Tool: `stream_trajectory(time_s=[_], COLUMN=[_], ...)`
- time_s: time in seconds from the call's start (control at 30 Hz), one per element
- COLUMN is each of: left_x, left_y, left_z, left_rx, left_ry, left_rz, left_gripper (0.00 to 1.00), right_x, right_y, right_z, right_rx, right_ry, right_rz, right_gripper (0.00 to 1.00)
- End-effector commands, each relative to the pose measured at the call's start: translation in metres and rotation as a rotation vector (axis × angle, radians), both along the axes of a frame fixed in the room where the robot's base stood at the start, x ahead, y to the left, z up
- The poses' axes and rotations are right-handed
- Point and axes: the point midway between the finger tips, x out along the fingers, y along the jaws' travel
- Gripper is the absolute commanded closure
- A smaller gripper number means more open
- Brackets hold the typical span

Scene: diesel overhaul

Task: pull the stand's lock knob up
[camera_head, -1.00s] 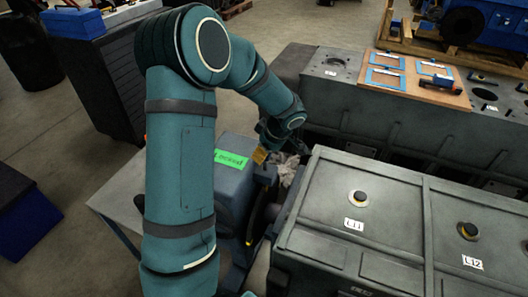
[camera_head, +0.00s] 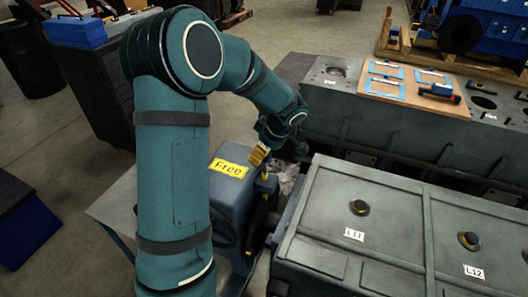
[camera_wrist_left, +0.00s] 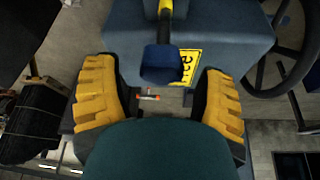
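The stand (camera_head: 232,198) is a blue-grey housing left of the grey engine block, with a yellow label (camera_head: 229,168) reading "Free". Its lock knob (camera_wrist_left: 161,62) shows in the left wrist view as a dark blue cap on a dark stem with a yellow band (camera_wrist_left: 166,8). In the head view the knob is not clear. My left gripper (camera_head: 258,155) is just above the stand's right side. In the wrist view its yellow fingers (camera_wrist_left: 158,75) are spread wide, with the knob between them and a gap on each side. My right gripper is out of view.
The engine block with covers L11 (camera_head: 358,208) and L12 (camera_head: 469,240) stands close to the right. Another grey block carries a wooden board (camera_head: 420,85) behind. A dark handwheel (camera_wrist_left: 290,50) is beside the stand in the wrist view.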

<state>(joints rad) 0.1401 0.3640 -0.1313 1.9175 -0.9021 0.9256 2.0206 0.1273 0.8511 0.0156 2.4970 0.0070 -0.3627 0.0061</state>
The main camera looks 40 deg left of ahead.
Motion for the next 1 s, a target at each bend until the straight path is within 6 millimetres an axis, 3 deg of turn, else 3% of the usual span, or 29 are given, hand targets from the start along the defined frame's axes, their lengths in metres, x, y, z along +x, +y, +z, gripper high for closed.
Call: stream_trajectory(time_s=[0.23,0.7,1.0], left_x=[0.001,0.005,0.005], left_y=[-0.004,-0.037,-0.046], left_z=[0.009,0.09,0.111], left_rx=[-0.001,-0.001,0.0], left_ry=[-0.002,-0.003,0.0], left_rz=[-0.002,-0.001,-0.001], left_gripper=[0.3,0.3,0.3], right_x=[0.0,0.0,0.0], right_y=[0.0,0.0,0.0], right_z=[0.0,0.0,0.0], right_rx=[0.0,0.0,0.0], right_ry=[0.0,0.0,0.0], right_rz=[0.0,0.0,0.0], right_gripper=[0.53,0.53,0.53])
